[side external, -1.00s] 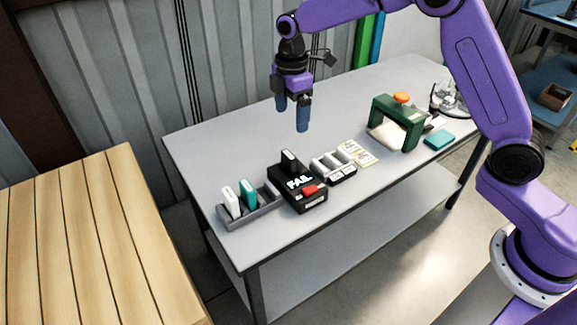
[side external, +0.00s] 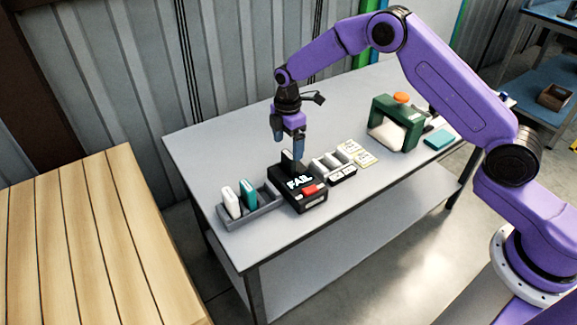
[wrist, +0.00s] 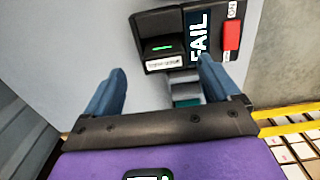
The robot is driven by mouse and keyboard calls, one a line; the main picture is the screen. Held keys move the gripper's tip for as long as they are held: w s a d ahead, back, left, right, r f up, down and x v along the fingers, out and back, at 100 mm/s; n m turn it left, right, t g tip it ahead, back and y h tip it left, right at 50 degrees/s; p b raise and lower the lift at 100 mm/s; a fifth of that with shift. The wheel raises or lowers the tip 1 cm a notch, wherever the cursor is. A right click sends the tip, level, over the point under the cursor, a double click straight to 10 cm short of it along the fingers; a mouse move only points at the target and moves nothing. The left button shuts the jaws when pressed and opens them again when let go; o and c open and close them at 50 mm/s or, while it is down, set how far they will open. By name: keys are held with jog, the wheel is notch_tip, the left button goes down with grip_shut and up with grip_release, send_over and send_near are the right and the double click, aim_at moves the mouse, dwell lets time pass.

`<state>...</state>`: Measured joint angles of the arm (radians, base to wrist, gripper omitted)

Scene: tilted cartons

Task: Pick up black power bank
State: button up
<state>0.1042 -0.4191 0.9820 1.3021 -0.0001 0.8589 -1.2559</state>
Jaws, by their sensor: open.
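The black power bank (side external: 287,162) stands upright in the slot of a black tester (side external: 302,199), whose display reads FAIL beside a red switch. In the wrist view the power bank (wrist: 163,59) shows its end with a small green light and a white label. My gripper (side external: 287,150) is open and empty, pointing down close above the power bank. One finger partly covers the power bank in the side view. In the wrist view my fingers (wrist: 162,70) are spread on either side of the power bank's line; I cannot tell whether they touch it.
A grey tray (side external: 250,216) left of the tester holds a white power bank (side external: 231,203) and a teal one (side external: 249,194). A green frame (side external: 397,123) stands farther right. The table behind is clear.

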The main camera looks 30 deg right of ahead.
aim_at(288, 154)
jog(key=shift+s+f, duration=0.15)
jog(key=shift+f, duration=1.5)
jog(key=shift+s+f, duration=0.1)
jog(key=shift+f, duration=1.55)
jog(key=c, duration=1.1)
jog(key=shift+o, duration=0.2)
jog(key=shift+r, duration=0.1)
